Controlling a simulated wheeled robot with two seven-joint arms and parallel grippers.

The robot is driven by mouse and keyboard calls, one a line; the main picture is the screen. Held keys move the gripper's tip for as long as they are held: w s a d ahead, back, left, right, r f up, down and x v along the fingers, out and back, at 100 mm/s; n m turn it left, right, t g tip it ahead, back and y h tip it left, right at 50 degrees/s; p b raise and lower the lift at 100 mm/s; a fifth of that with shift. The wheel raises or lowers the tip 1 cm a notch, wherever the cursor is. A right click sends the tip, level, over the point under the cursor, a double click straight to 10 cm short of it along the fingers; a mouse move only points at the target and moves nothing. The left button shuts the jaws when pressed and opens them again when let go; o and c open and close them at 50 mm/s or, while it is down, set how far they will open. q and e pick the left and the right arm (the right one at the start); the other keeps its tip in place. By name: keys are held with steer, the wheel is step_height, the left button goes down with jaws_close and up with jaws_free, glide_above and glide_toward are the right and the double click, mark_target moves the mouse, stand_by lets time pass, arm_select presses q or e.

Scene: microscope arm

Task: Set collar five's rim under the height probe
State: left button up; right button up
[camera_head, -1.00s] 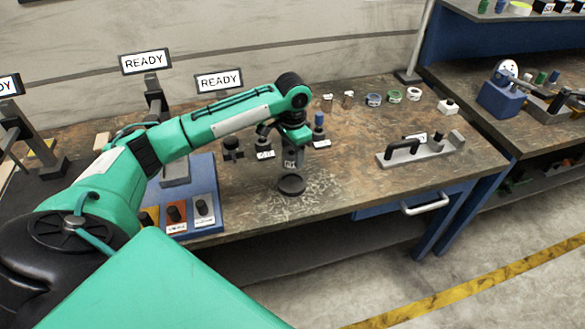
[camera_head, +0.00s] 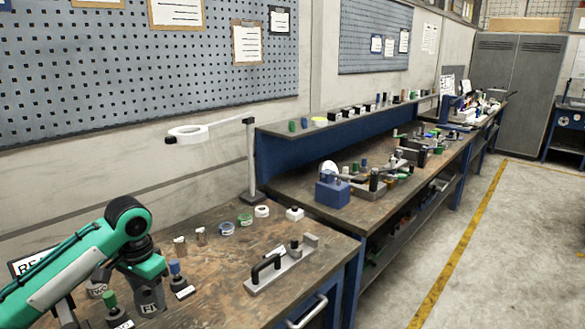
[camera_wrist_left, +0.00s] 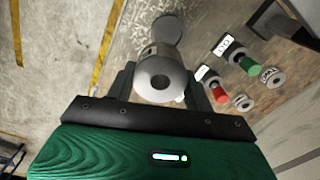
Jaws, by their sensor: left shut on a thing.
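My left gripper (camera_head: 147,282) is at the lower left of the head view, pointing down. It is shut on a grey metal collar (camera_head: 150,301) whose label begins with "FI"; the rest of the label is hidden. In the left wrist view the collar (camera_wrist_left: 160,75), with a dark round hole in its end, sits between the two fingers (camera_wrist_left: 160,92). A dark round patch (camera_wrist_left: 167,30) lies beyond the collar there; I cannot tell the gap between them. I cannot make out the height probe. My right gripper is not in view.
A blue-topped post (camera_head: 175,268) and a green-topped post (camera_head: 111,301) stand close to the gripper. A grey fixture with a black handle (camera_head: 281,265) stands right of it. Small rings and pots (camera_head: 227,228) line the bench's back. A ring-headed arm stand (camera_head: 250,165) rises behind.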

arm_select(q)
steer(key=s+d+f+n, duration=0.4)
steer(key=s+d+f, duration=0.5)
steer(key=s+d, duration=0.3)
steer(key=shift+s+d, duration=0.15)
steer(key=shift+d, duration=0.2)
steer(key=shift+f, duration=0.15)
stand_by(0.4)
